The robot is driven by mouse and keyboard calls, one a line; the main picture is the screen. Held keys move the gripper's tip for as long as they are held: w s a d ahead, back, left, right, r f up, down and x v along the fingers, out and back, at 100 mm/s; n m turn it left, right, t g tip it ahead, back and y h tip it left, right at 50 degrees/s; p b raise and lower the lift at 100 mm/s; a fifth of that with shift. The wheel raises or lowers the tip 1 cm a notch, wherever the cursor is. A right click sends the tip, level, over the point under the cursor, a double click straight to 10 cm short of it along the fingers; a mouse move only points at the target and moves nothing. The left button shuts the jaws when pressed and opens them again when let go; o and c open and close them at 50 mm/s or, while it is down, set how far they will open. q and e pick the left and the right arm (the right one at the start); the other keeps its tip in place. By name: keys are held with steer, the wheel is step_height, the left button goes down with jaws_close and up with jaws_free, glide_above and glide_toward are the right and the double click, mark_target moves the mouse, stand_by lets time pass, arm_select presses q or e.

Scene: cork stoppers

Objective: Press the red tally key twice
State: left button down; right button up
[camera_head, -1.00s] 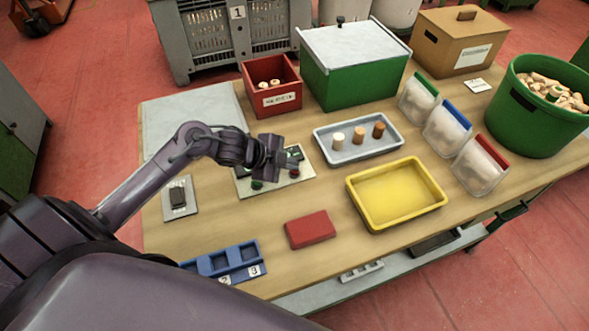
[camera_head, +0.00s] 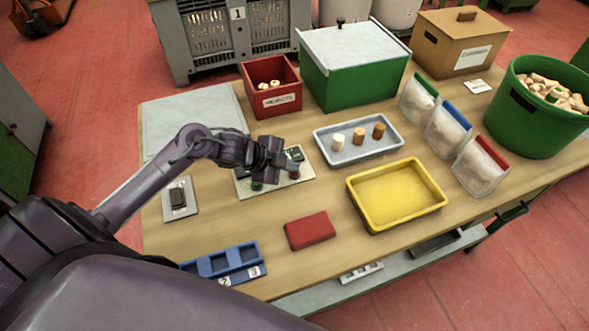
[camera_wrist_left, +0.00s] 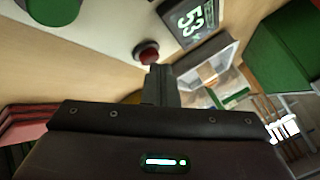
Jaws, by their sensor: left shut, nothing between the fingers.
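The tally panel (camera_head: 243,188) is a pale plate on the table, partly hidden under my left gripper. Its red key (camera_wrist_left: 147,52) is a round button in a dark collar in the wrist view. The display (camera_wrist_left: 197,18) beside it reads 53. A large green key (camera_wrist_left: 52,8) shows at the top left of the wrist view. My left gripper (camera_head: 292,166) is shut and empty, over the panel. Its fingertips (camera_wrist_left: 160,70) appear right beside the red key in the wrist view; I cannot tell whether they touch it. My right gripper is not in view.
A grey tray (camera_head: 333,157) with three stoppers stands right of the panel. A red box (camera_head: 284,105) stands behind, a yellow tray (camera_head: 438,199) to the right. A red block (camera_head: 310,230) and blue holder (camera_head: 232,276) lie nearer. Bare wood lies between panel and red block.

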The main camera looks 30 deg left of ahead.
arm_select(q)
steer(key=shift+r+p, duration=0.6)
steer(key=shift+r, duration=0.1)
step_height(320, 180, up, 5)
steer(key=p, duration=0.4)
steer(key=shift+p, duration=0.4)
stand_by(2.0)
